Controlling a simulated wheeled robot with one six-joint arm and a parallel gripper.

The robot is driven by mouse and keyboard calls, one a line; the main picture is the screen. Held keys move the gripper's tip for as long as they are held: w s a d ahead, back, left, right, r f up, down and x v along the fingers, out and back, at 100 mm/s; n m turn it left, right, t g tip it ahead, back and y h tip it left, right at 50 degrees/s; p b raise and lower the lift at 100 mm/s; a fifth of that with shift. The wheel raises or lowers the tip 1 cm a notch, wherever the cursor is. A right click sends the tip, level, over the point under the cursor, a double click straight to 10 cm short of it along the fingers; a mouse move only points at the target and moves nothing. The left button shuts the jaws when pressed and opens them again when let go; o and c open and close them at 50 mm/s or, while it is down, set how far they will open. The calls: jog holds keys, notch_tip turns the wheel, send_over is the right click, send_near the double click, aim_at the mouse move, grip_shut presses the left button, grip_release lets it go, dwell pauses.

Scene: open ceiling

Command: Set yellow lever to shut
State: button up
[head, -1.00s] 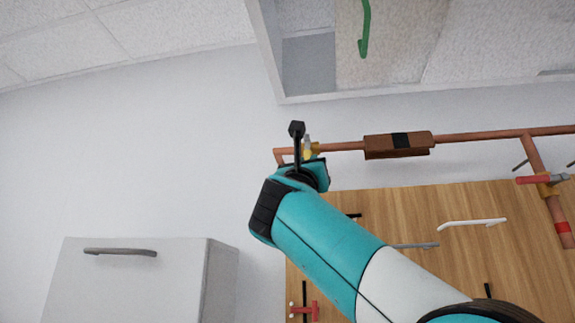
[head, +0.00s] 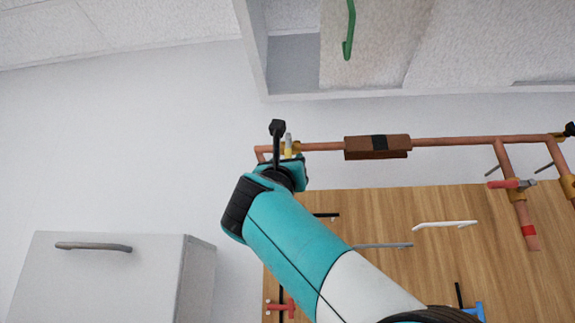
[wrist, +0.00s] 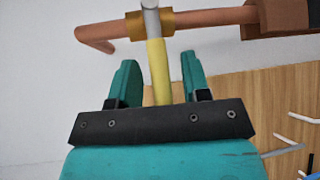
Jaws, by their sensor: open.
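The yellow lever (wrist: 158,72) shows in the wrist view, with a grey metal end (wrist: 151,20) at the brass valve (wrist: 165,24) on a copper pipe. My gripper (wrist: 158,72) is open, with one teal finger on each side of the lever and gaps on both sides. In the head view the lever (head: 288,147) is a small upright yellow and grey piece just beyond my gripper (head: 290,165). My wrist hides part of the lever and pipe there.
The copper pipe (head: 460,141) runs right, carrying a brown box (head: 377,147). A red-handled valve (head: 505,184) is at the right. A wooden board (head: 370,220) with handles lies below. A white cabinet (head: 100,285) stands lower left, and an open wall cabinet (head: 295,65) hangs above.

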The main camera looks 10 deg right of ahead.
jog(key=b+v, duration=1.4)
jog(key=v, duration=0.3)
jog(key=shift+f, duration=0.15)
